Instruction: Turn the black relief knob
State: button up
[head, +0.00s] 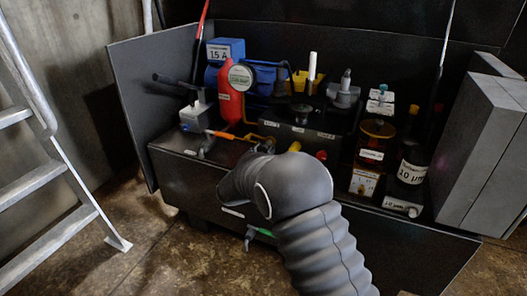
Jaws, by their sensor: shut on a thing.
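My grey ribbed arm rises from the bottom of the head view and bends left and away at the front of the machine. My gripper (262,147), small and dark at its end, reaches the front edge of the machine's top, between an orange lever and a yellow knob. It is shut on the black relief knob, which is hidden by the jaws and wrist. How far the knob is turned cannot be seen.
An orange-handled lever (222,134) lies left of my gripper; a yellow knob (295,147) and a red knob (321,155) lie right. A green-handled valve (262,232) hangs below. Bottles and a blue motor (226,50) crowd behind. A ladder (40,180) stands left.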

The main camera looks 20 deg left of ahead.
jog(key=shift+f, duration=0.1)
jog(key=shift+f+m+b, duration=0.1)
jog(key=shift+m+b, duration=0.9)
jog(key=shift+b, duration=0.25)
jog(key=m+b, duration=0.2)
jog(key=shift+m, duration=0.3)
jog(key=m, duration=0.3)
jog(key=shift+r+m, duration=0.2)
jog(key=shift+m, duration=1.7)
jog(key=shift+m, duration=0.3)
jog(key=o, duration=1.1)
jog(key=shift+o, duration=0.2)
